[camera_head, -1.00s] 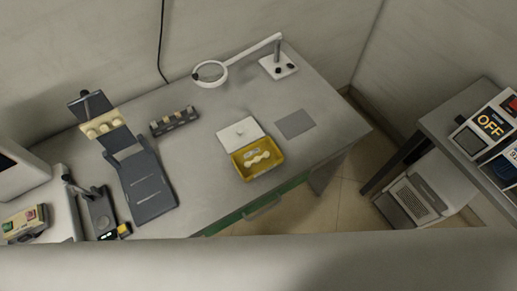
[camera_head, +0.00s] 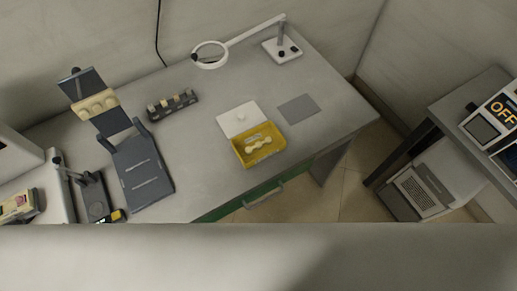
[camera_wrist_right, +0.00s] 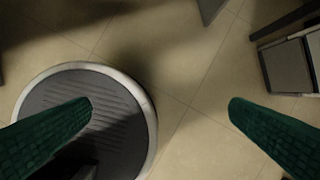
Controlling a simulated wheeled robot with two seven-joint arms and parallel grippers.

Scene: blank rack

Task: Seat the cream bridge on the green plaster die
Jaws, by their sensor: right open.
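A small cream lobed piece, which looks like the cream bridge (camera_head: 260,145), lies in an open yellow box (camera_head: 241,157) with its white lid folded back on the table. A larger cream block with rounded bumps (camera_head: 95,105) sits on a dark tilted stand (camera_head: 84,84) at the left. I cannot make out a green plaster die in the head view. My right gripper (camera_wrist_right: 162,104) shows only in the right wrist view. Its two green textured fingers are wide apart with nothing between them, above the floor and away from the table. My left gripper is not in view.
A dark rack (camera_head: 173,104) holds several small pale blocks. A ring magnifier lamp (camera_head: 209,66) stands at the back. A flat grey pad (camera_head: 298,109) lies right of the box. A dark sloped holder (camera_head: 145,174) stands at left. The table's front right is clear.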

